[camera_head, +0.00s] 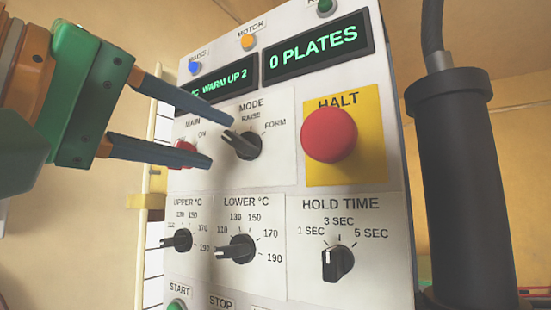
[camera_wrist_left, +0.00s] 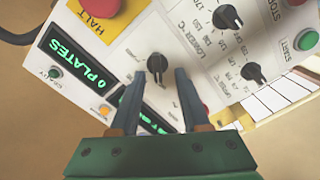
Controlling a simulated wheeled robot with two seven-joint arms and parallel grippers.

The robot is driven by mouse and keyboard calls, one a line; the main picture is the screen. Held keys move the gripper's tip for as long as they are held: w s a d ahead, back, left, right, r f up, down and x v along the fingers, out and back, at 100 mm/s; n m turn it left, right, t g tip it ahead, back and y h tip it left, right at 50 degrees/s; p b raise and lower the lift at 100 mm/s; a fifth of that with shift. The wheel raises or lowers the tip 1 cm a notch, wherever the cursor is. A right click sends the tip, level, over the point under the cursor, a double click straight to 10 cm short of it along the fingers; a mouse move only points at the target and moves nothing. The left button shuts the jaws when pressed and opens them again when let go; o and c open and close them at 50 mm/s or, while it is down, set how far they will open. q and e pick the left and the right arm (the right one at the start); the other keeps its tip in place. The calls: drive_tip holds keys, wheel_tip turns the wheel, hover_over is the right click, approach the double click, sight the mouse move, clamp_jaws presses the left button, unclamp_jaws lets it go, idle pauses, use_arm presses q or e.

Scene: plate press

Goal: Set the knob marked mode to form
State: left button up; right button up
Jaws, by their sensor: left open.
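The mode knob (camera_head: 246,146) is a black pointer knob on the white control panel (camera_head: 285,195). Its bar tilts to the upper left, away from the form label (camera_head: 275,124) at its right and left of the raise label (camera_head: 251,117). My left gripper (camera_head: 221,141) is open, its two blue-grey fingers reaching from the left, tips close to the knob's left side. In the left wrist view the mode knob (camera_wrist_left: 157,64) shows between and just beyond the open fingertips (camera_wrist_left: 159,78). I cannot tell whether they touch it. The fingers hide part of the dial's left side.
A red halt button (camera_head: 329,135) on a yellow plate is right of the knob. Upper (camera_head: 177,240), lower (camera_head: 236,249) and hold time (camera_head: 338,262) knobs sit below. A red main switch (camera_head: 186,147) lies behind the lower finger. A dark cylinder (camera_head: 465,190) stands at right.

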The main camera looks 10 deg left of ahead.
sight(235, 142)
use_arm(q)
drive_tip(key=r+p, duration=0.1)
drive_tip(key=p, duration=0.1)
drive_tip(key=shift+w+p, duration=0.2)
drive_tip(key=shift+p, duration=0.1)
drive_tip(key=shift+w+d, duration=0.1)
drive_tip(key=shift+w, duration=0.15)
drive_tip(key=x, duration=0.4)
drive_tip(key=shift+d+f, duration=0.1)
drive_tip(key=shift+f, duration=0.2)
drive_tip(key=shift+s, duration=0.25)
clamp_jaws()
use_arm(e)
drive_tip(key=r, duration=0.1)
drive_tip(key=s+r, duration=0.1)
drive_tip(key=r, duration=0.1)
drive_tip(key=shift+s+a+r, duration=0.15)
drive_tip(key=shift+r, duration=0.1)
